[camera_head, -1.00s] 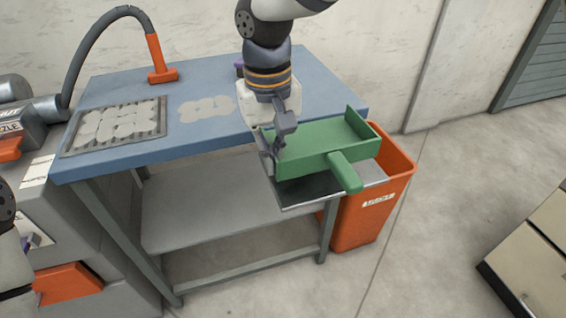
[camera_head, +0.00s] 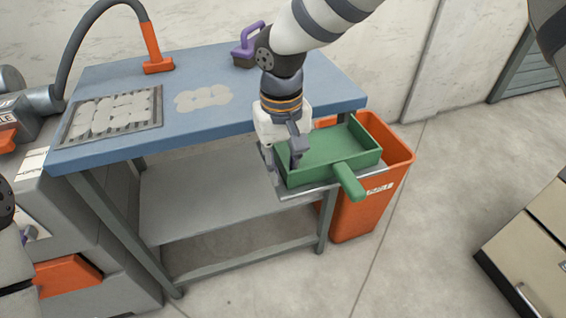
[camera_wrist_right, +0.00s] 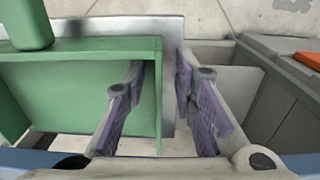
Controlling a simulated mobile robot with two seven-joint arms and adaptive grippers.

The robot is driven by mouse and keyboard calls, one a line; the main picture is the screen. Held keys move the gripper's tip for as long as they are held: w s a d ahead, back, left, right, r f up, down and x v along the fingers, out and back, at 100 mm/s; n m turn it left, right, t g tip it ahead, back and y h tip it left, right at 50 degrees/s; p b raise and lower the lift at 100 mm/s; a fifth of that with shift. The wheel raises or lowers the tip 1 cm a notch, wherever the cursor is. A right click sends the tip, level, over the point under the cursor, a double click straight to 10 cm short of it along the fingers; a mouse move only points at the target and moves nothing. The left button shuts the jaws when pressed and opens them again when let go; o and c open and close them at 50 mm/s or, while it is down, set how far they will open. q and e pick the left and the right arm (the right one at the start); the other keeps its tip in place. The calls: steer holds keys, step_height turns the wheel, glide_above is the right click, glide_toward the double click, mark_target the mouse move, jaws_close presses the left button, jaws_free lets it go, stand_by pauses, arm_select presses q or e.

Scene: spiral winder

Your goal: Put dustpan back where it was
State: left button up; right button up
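The green dustpan (camera_head: 325,152) lies level on a thin grey metal tray (camera_head: 290,194) at the table's front right. Its handle (camera_head: 350,182) points toward the front. My right gripper (camera_head: 284,163) is at the dustpan's left side wall. In the right wrist view the gripper (camera_wrist_right: 160,75) is open around that wall of the dustpan (camera_wrist_right: 158,105), one finger inside and the other outside. A gap shows between the wall and the outer finger. My left gripper is out of view; only part of its arm shows at the left edge.
An orange bin (camera_head: 390,158) stands behind and right of the tray. On the blue table (camera_head: 185,128) are a purple-handled brush (camera_head: 248,44), flat pale pieces (camera_head: 203,97), a grid tray (camera_head: 70,140) and an orange-ended hose (camera_head: 153,48).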

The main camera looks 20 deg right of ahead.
step_height(320, 180, up, 12)
steer(key=shift+a+r+p, duration=0.15)
steer(key=shift+p, duration=0.25)
